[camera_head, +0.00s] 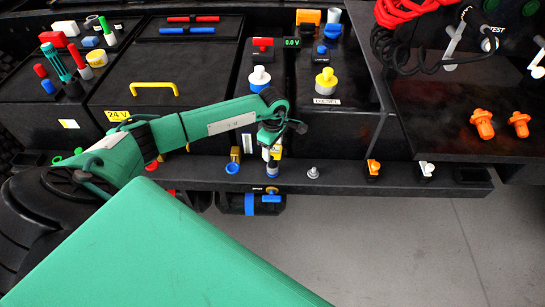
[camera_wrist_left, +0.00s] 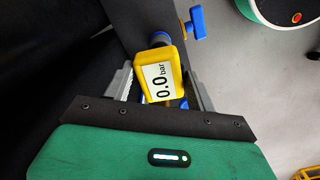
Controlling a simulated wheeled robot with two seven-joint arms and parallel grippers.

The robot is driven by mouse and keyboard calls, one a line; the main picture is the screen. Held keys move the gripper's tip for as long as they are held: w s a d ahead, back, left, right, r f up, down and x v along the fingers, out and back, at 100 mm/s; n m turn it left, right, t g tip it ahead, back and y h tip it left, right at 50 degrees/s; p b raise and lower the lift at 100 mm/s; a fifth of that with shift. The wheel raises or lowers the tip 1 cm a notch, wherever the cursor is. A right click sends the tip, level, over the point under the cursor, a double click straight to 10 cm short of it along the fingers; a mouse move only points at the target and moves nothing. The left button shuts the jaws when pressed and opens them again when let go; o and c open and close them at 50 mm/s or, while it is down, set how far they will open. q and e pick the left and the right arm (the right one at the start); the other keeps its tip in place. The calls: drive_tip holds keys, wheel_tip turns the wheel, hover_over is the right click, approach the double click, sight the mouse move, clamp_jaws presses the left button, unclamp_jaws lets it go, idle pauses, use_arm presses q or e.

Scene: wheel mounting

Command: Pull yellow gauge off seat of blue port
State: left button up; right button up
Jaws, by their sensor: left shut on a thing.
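The yellow gauge (camera_wrist_left: 155,57) has a white face reading "0.0 bar" and sits between the fingers of my left gripper (camera_wrist_left: 163,90) in the left wrist view. The gripper is shut on it. In the head view my left gripper (camera_head: 271,153) points down over the black front rail, with a bit of the yellow gauge (camera_head: 278,151) showing beside it. My right gripper is not in view.
The black rail (camera_head: 350,178) also carries a blue cap (camera_head: 232,168), a grey fitting (camera_head: 313,173), an orange fitting (camera_head: 373,168) and a white one (camera_head: 426,169). A blue valve handle (camera_wrist_left: 197,22) stands close to the gauge. Grey floor lies open in front.

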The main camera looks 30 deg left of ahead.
use_arm(q)
drive_tip(key=shift+r, duration=0.15)
drive_tip(key=shift+w+a+r, duration=0.1)
drive_tip(key=shift+r, duration=0.15)
drive_tip(key=shift+r+p, duration=0.4)
drive_tip(key=shift+r, duration=0.5)
drive_tip(key=shift+r+p, duration=1.25)
drive_tip(key=shift+r, duration=1.35)
drive_tip(key=shift+c, duration=0.2)
